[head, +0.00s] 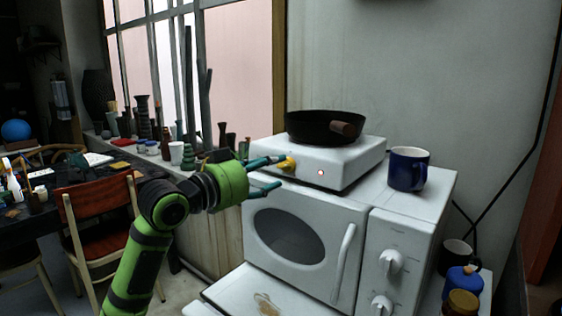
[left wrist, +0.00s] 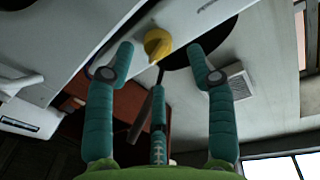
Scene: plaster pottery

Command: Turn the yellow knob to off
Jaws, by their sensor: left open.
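The yellow knob (head: 287,163) sits on the front face of a white hot plate (head: 345,176) on top of the white oven. A red light (head: 320,173) glows on the hot plate's front, right of the knob. My left gripper (head: 270,172) is open beside the knob, its teal fingers pointing at the hot plate's front. In the left wrist view, the knob (left wrist: 157,43) shows between and just beyond the spread fingers (left wrist: 160,65). I cannot tell whether a finger touches it. My right gripper is not in view.
A dark pan (head: 322,128) rests on the hot plate. A blue mug (head: 408,168) stands to its right on the oven (head: 305,205). A chair (head: 95,225) stands at the left.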

